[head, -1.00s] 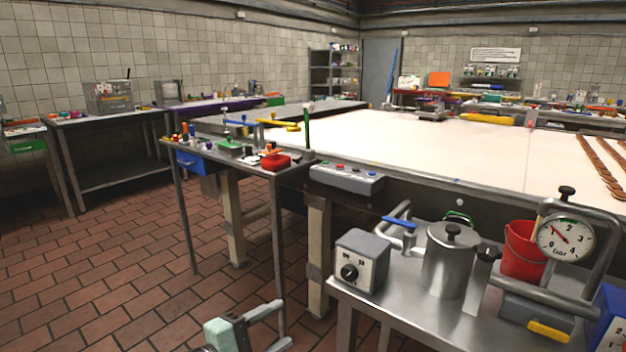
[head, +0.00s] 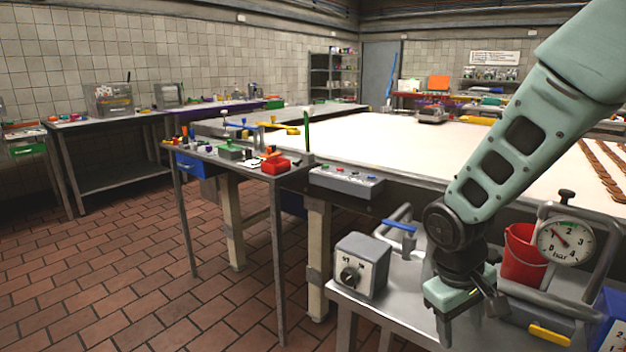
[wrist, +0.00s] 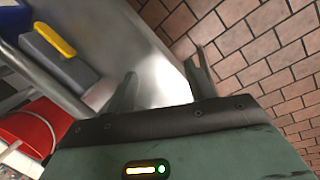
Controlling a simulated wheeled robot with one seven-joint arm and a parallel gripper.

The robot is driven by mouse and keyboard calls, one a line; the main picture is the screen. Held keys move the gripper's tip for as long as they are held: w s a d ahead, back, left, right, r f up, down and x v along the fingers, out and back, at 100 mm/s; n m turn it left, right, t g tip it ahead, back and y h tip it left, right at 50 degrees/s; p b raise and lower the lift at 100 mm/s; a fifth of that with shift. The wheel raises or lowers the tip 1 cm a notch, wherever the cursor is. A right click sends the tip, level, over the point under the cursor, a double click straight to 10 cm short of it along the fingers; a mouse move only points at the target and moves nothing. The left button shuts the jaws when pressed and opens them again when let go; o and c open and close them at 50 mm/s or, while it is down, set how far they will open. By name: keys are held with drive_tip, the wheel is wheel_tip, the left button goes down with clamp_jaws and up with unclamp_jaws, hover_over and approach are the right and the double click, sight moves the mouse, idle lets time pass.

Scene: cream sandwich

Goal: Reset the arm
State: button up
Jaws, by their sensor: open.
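My gripper (head: 468,318) hangs from my pale green arm at the front right of the head view, over the front part of the steel table (head: 405,318). Its two fingers are apart. In the wrist view my gripper (wrist: 163,82) is open, with nothing between the fingers. Beyond them lie the table's bare, bright metal edge and the brick floor. My arm and gripper hide the steel pot's place in the head view.
On the steel table stand a grey dial box (head: 362,265), a red bucket (head: 522,256), a pressure gauge (head: 565,241) and a grey box with a yellow handle (head: 549,334). A large white-topped table (head: 400,150) lies behind. The tiled floor (head: 130,270) at left is clear.

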drive_tip(key=s+d+r+m, duration=0.1)
drive_tip(key=d, duration=0.1)
drive_tip(key=s+d+r+m+t+y, duration=0.1)
drive_tip(key=s+d, duration=0.1)
drive_tip(key=s+d+r+m+t+y, duration=0.1)
drive_tip(key=d+r, duration=0.1)
drive_tip(key=shift+s, duration=0.2)
drive_tip(key=s+a+r+n+g+y+p, duration=0.1)
drive_tip(key=s+a+r+n+p, duration=0.5)
drive_tip(key=s+a+r+p, duration=0.3)
drive_tip(key=s+a+r, duration=0.3)
drive_tip(key=s+a, duration=0.2)
drive_tip(key=a, duration=0.2)
drive_tip(key=shift+s+a+r+g, duration=0.15)
drive_tip(key=shift+s+a+g, duration=0.1)
drive_tip(key=shift+a+g, duration=0.15)
idle(1.7)
